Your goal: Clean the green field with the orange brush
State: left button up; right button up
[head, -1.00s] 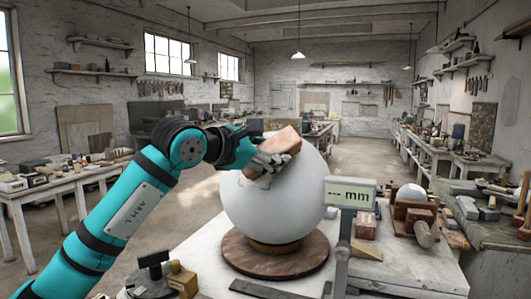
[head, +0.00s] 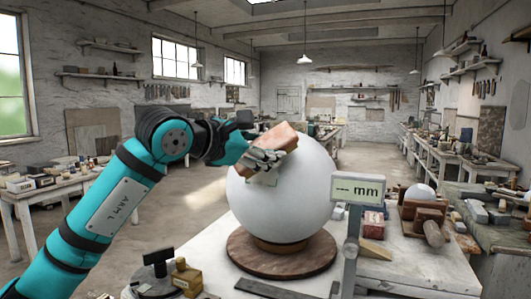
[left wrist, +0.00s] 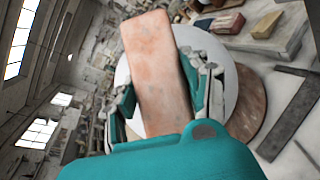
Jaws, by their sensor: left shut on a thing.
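A large white plaster sphere (head: 290,205) stands on a round reddish-brown base (head: 250,256). My left gripper (head: 266,156) is at the sphere's upper left, shut on a long orange-brown block (head: 277,138), which I take for the brush. In the left wrist view the block (left wrist: 160,75) sits between the fingers, in front of the sphere (left wrist: 214,62). I cannot tell whether it touches the sphere. A small faint pale-green patch (head: 264,179) shows on the sphere just below the fingers; the gripper may hide more of it. My right gripper is not in view.
A gauge reading "-- mm" (head: 358,189) stands close at the sphere's right. Small blocks (head: 373,221) and a wooden holder with a white ball (head: 421,191) lie farther right on the worktable. A dark metal square (head: 262,288) lies in front of the base.

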pick_arm(q)
jog(key=shift+s+a+r, duration=0.2)
jog(key=shift+s+r, duration=0.25)
jog(key=shift+s, duration=0.15)
jog(key=shift+s+a+r+b, duration=0.15)
jog(key=shift+s+a+r, duration=0.1)
jog(key=shift+s+r, duration=0.5)
jog(key=shift+s+a+r+b, duration=0.2)
jog(key=shift+s+r, duration=0.3)
jog(key=shift+s, duration=0.35)
